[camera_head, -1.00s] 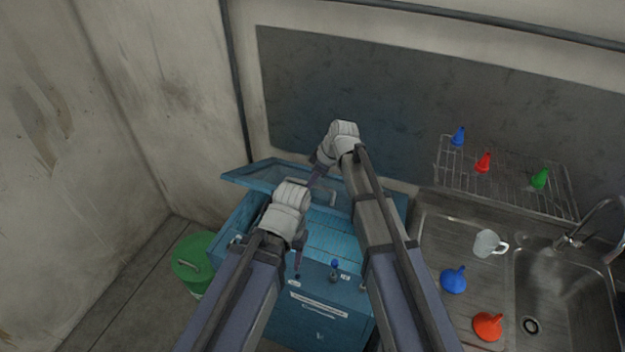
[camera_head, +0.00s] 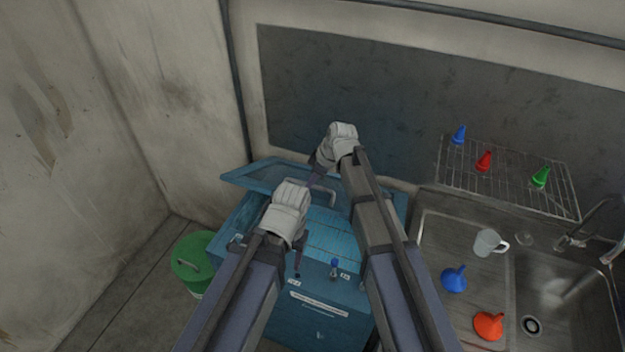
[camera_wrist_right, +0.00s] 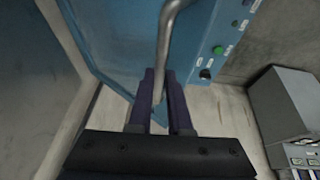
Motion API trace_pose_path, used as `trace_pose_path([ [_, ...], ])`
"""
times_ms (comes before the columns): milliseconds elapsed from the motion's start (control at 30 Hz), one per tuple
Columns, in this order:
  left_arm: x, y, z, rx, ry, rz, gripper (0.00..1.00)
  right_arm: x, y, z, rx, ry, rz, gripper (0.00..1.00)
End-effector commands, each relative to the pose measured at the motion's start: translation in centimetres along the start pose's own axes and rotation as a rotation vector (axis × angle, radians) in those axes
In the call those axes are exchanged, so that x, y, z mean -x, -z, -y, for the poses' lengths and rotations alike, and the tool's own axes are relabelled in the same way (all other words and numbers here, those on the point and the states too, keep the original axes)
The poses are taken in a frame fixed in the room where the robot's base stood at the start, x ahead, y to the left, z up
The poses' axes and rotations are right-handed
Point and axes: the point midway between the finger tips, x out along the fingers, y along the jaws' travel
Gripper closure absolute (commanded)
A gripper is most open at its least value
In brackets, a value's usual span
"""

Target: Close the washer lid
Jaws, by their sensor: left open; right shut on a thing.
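The blue washer (camera_head: 318,307) stands below the dark wall panel, with its lid (camera_head: 262,175) tilted up at the back and its top opening partly uncovered. My right gripper (camera_head: 317,181) is at the raised lid. In the right wrist view, my right gripper (camera_wrist_right: 160,98) is shut on the metal lid handle (camera_wrist_right: 165,45), which runs between its fingers. My left gripper (camera_head: 299,262) is open and empty over the washer's front edge. My arms hide parts of the lid and washer.
A green bucket (camera_head: 190,262) stands on the floor left of the washer.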

Motion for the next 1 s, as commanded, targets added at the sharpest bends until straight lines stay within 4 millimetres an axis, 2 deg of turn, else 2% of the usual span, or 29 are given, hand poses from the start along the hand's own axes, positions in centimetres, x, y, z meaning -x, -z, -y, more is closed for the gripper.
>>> trace_pose_path([
  [267, -4.8, 0.3, -0.5, 0.003, 0.000, -0.002, 0.45, -4.0, -1.9, 3.5, 0.044, -0.101, 0.003, 1.00],
  [600, -12.4, 0.8, -1.1, -0.004, 0.002, -0.003, 0.45, -9.8, -4.3, 7.3, 0.116, -0.277, 0.003, 1.00],
  [800, -16.2, 1.1, -1.5, -0.009, 0.003, -0.003, 0.45, -12.7, -5.4, 8.4, 0.146, -0.352, 0.003, 1.00],
  [1000, -18.6, 1.2, -1.7, -0.009, 0.003, -0.003, 0.45, -14.8, -6.1, 8.7, 0.153, -0.368, 0.002, 1.00],
])
